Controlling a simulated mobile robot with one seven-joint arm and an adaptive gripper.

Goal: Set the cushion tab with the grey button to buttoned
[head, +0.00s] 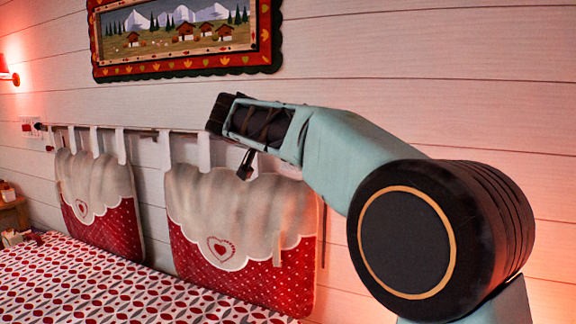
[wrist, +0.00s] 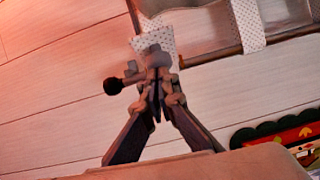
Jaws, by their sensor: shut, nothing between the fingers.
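Two red-and-cream cushions hang by pale tabs from a wall rail (head: 170,132). The nearer is the right cushion (head: 190,244); the other is the left cushion (head: 120,225). My gripper (head: 244,172) is shut and empty at the nearer cushion's upper edge. In the wrist view my gripper (wrist: 157,84) points at a dotted white tab (wrist: 153,36), its tips close to or overlapping the tab's end; contact cannot be told. I cannot make out a grey button; the tips and blur hide that spot. My arm hides the right-hand tabs in the head view.
A dark round rail knob (wrist: 114,86) sits just left of my fingers in the wrist view. A framed mountain picture (head: 180,40) hangs above the rail. A patterned bed (head: 90,285) lies below the cushions. A lit wall lamp (head: 8,77) is at far left.

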